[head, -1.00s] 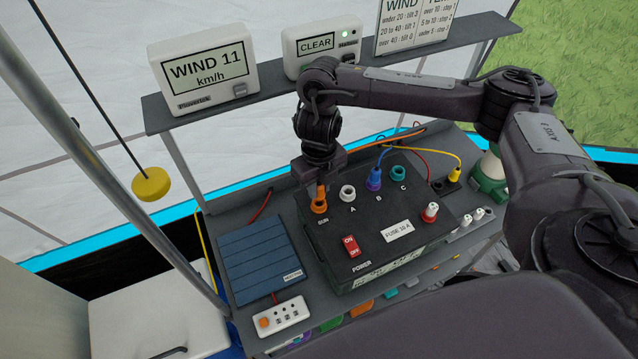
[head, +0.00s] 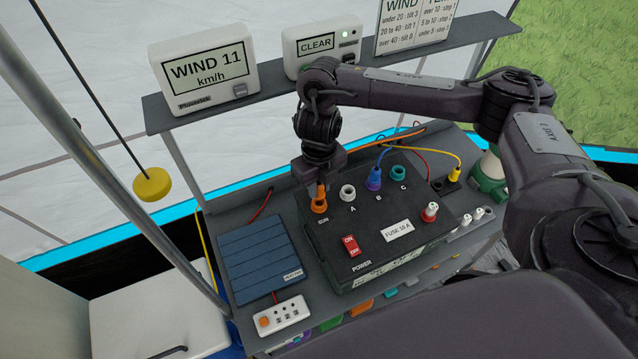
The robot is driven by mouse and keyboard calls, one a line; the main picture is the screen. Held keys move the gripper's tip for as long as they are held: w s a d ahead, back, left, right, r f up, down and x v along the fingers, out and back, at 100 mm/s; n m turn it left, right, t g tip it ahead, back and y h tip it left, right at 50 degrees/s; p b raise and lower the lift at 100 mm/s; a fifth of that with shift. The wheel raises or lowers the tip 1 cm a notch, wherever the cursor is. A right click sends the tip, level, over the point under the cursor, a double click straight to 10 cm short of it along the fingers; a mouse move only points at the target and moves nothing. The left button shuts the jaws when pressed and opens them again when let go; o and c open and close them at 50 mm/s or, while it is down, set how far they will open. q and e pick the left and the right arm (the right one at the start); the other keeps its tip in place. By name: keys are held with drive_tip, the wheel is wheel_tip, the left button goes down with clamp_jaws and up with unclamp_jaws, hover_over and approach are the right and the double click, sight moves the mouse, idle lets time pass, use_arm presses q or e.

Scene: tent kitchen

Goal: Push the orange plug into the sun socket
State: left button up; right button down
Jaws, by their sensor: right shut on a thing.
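The sun socket (head: 319,207) is an orange ring at the left end of the row on the black power box (head: 376,262). My right gripper (head: 321,183) points down right above it and is shut on the orange plug (head: 320,191). The plug's lower end meets the socket opening. How deep it sits is too small to tell, and the gripper hides its upper part. My left gripper is not in view.
Socket A (head: 348,192) is white and empty. A blue plug (head: 375,174) stands in socket B, and teal socket C (head: 398,173) looks empty. A shelf (head: 280,82) with displays runs behind.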

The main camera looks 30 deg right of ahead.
drive_tip(key=shift+f+b, duration=1.15)
drive_tip(key=shift+f, duration=0.35)
idle(0.3)
drive_tip(key=c, duration=1.1)
unclamp_jaws()
drive_tip(key=shift+c, duration=0.2)
wheel_tip(320, 180, up, 8)
drive_tip(key=shift+f+p, duration=0.1)
drive_tip(key=shift+p, duration=0.8)
